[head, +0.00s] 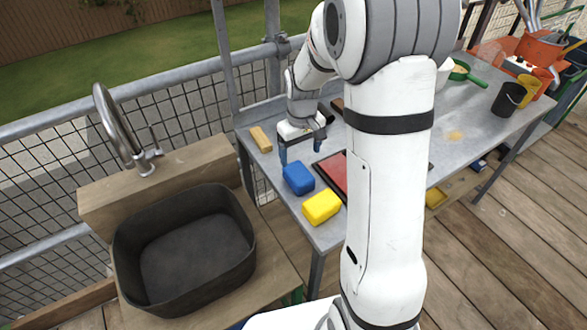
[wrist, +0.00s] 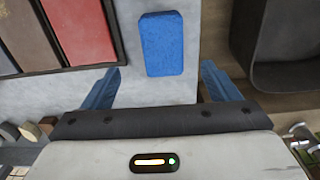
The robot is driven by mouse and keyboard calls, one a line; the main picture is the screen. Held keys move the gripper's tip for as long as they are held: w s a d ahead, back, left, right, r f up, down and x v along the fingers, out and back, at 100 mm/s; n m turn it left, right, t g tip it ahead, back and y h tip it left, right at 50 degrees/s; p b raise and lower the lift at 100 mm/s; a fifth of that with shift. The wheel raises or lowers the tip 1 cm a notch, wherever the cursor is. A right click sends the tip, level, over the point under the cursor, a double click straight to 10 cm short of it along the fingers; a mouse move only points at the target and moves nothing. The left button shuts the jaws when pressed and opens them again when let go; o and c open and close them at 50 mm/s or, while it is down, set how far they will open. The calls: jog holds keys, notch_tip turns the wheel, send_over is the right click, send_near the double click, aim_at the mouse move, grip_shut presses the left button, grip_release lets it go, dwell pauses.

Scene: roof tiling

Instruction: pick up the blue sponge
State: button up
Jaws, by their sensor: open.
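The blue sponge (head: 298,178) lies on the grey metal table, near its left end in the head view. In the wrist view the blue sponge (wrist: 162,44) lies flat beyond my fingertips, roughly in line with the gap between them. My gripper (head: 300,153) points down just behind the sponge in the head view, its two blue fingers spread and nothing between them. The wrist view also shows my gripper (wrist: 157,78) open, with the sponge apart from both fingers.
A yellow sponge (head: 322,207) lies in front of the blue one, and a tan block (head: 261,139) lies behind. A dark tray with a red section (head: 333,172) is close on the right. A black sink basin (head: 185,250) stands left of the table. My arm hides part of the table.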

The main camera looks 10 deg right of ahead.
aim_at(299, 172)
jog(key=shift+w+f, duration=0.35)
jog(key=shift+f, duration=0.5)
jog(key=f, duration=0.4)
jog(key=f+p, duration=0.1)
jog(key=f, duration=0.2)
jog(key=shift+s+a+f, duration=0.1)
jog(key=shift+s+a, duration=0.15)
jog(key=shift+s, duration=0.1)
jog(key=c, duration=1.1)
notch_tip(299, 172, up, 10)
jog(key=shift+r+b, duration=0.1)
jog(key=shift+b, duration=0.3)
